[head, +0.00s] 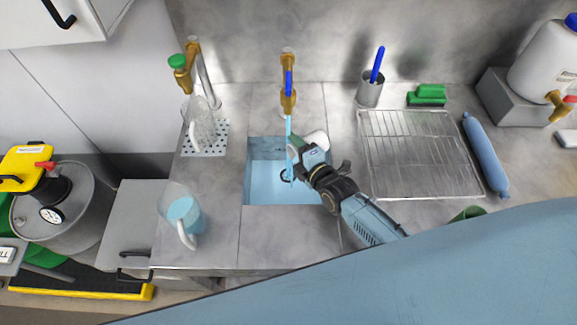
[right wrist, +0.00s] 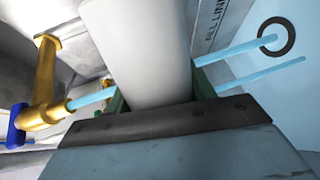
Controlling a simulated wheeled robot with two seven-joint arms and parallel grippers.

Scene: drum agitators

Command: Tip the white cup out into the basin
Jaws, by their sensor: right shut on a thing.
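My right gripper (head: 308,145) is over the blue basin (head: 262,190) and is shut on the white cup (head: 319,138). In the right wrist view the cup (right wrist: 143,55) is a smooth white body between green finger pads. It looks tilted in the head view; its mouth is hidden. A blue water stream (head: 289,135) falls from the brass tap (head: 288,98) beside the gripper into the basin. In the right wrist view, two blue streams (right wrist: 262,75) show right of the cup, near a dark drain ring (right wrist: 274,38). My left gripper is out of view.
A jug of blue liquid (head: 180,212) stands left of the basin; a clear jug (head: 202,125) is under another tap. A wire rack (head: 415,150), blue roller (head: 485,155) and steel pot (head: 369,93) are to the right. The counter in front of the basin is clear.

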